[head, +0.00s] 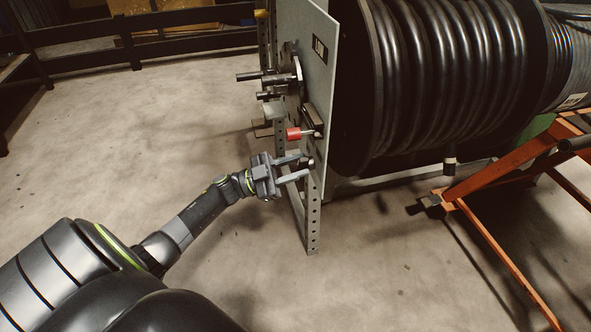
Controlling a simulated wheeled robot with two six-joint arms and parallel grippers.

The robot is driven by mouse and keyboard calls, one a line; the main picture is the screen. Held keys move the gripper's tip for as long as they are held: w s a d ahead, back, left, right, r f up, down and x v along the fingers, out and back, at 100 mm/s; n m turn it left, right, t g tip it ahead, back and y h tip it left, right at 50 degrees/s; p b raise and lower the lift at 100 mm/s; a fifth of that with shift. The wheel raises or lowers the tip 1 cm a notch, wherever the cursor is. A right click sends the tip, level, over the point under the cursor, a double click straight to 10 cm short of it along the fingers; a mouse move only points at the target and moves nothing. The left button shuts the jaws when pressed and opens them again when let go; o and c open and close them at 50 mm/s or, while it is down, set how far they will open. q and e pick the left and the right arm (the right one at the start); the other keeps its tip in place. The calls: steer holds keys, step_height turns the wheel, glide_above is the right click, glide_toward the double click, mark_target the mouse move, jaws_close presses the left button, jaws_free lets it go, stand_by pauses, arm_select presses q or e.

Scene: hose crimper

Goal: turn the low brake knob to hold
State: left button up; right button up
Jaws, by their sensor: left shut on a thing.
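My left gripper (306,165) reaches up from the lower left to the low part of the grey panel (322,60). Its two fingers are closed around the low brake knob (312,162), a small dark piece at the panel's lower edge. The fingers cover most of the knob, and I cannot tell which way it is set. My right gripper is not in view.
A red-ended lever (294,134) sticks out just above my left gripper. Dark metal handles (262,77) project higher up. A large black hose reel (440,70) stands behind the panel. An orange frame (500,165) is at right. The floor at left is clear.

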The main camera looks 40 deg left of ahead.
arm_select(q)
steer(key=shift+f+m+g, duration=0.1)
steer(key=shift+m+g, duration=0.3)
steer(key=shift+m, duration=0.5)
steer(key=o, duration=0.6)
steer(key=shift+a, duration=0.1)
steer(key=shift+f+v, duration=0.1)
steer(key=shift+v, duration=4.25)
steer(key=shift+f+v, duration=0.15)
steer(key=shift+v, duration=4.2)
steer(key=shift+w+h, duration=0.15)
steer(key=shift+h, duration=0.15)
